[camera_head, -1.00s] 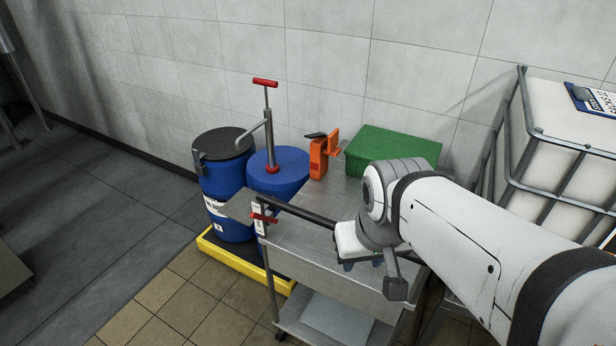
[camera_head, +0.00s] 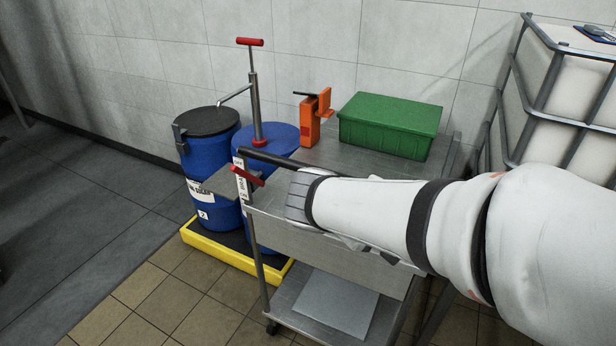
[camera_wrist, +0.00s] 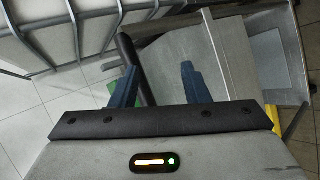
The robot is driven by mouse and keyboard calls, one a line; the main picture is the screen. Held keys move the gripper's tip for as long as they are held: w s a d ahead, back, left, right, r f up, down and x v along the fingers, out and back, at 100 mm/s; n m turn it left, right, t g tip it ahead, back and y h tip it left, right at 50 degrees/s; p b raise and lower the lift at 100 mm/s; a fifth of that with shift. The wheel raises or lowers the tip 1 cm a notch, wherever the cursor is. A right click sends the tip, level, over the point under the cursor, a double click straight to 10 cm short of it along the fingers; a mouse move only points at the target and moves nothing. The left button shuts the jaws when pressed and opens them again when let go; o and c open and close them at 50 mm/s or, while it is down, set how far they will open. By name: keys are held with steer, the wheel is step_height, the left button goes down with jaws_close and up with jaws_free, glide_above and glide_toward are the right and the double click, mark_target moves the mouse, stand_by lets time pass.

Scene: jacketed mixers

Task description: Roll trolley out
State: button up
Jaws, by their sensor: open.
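The trolley (camera_head: 335,250) is a grey metal cart with an upper deck, a lower shelf and a dark bar handle (camera_head: 268,158) along its near side. A red lever (camera_head: 247,175) and a white label sit at its left corner. In the wrist view, my gripper (camera_wrist: 158,78) is open, with two blue fingers spread apart. The dark handle (camera_wrist: 129,52) runs between the fingers in that picture; I cannot tell whether either touches it.
A green bin (camera_head: 390,125) and an orange device (camera_head: 312,120) stand on the trolley. Blue drums (camera_head: 212,170), one with a pump, stand left on a yellow-edged tray (camera_head: 218,255). A caged white tank (camera_head: 565,90) is at right. Floor at left is clear.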

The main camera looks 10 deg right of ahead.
steer(key=w+a+f+n+t+h+b, duration=0.25)
steer(key=w+a+n+t+b, duration=0.35)
steer(key=w+a+t+b, duration=0.6)
steer(key=shift+y, duration=0.25)
steer(key=b+x, duration=0.1)
steer(key=x, duration=0.5)
steer(key=shift+s+d+b, duration=0.15)
steer(key=shift+d+b, duration=0.1)
steer(key=shift+b, duration=0.05)
jaws_close()
